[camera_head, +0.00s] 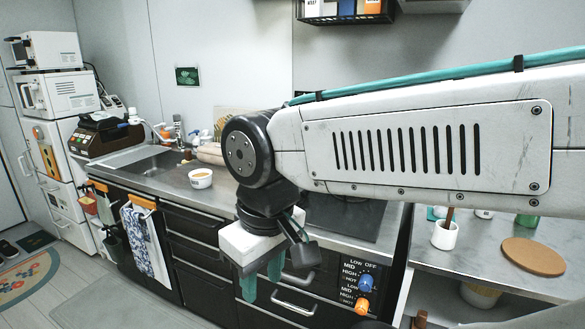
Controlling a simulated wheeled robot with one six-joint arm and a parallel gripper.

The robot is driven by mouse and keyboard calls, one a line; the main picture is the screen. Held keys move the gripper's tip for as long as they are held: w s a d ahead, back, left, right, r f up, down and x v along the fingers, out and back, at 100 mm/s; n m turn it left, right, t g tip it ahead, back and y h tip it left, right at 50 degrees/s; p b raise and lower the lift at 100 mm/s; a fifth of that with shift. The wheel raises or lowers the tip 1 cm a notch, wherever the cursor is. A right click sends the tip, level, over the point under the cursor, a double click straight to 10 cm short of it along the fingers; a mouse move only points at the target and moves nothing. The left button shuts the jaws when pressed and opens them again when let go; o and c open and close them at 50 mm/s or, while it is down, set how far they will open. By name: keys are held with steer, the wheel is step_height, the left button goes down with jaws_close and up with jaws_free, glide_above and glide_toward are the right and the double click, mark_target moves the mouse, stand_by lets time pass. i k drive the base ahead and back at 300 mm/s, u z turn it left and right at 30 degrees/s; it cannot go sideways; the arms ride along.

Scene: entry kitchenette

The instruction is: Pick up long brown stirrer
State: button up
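A brown stick, which looks like the stirrer (450,215), stands upright in a white cup (444,238) on the right-hand counter. Only its upper part shows above the rim; the rest is hidden in the cup. My gripper (263,280) points down in front of the black drawers, well to the left of the cup and apart from it. Its two teal fingers are spread with a gap between them, and nothing shows in the gap.
My arm spans the upper right, above the cup. A round brown board (533,257) lies right of the cup, and a green item (527,220) stands behind. A white bowl (200,178) sits on the left counter (170,191). Stove knobs (366,284) face the front.

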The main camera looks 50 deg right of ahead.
mark_target(451, 211)
steer(key=k, duration=0.45)
steer(key=z, duration=0.9)
steer(key=i, duration=0.95)
steer(key=z, duration=1.9)
steer(key=k, duration=0.25)
steer(key=u, duration=0.3)
steer(key=i, duration=0.3)
steer(key=u, duration=0.1)
steer(key=k, duration=0.3)
steer(key=z, duration=0.1)
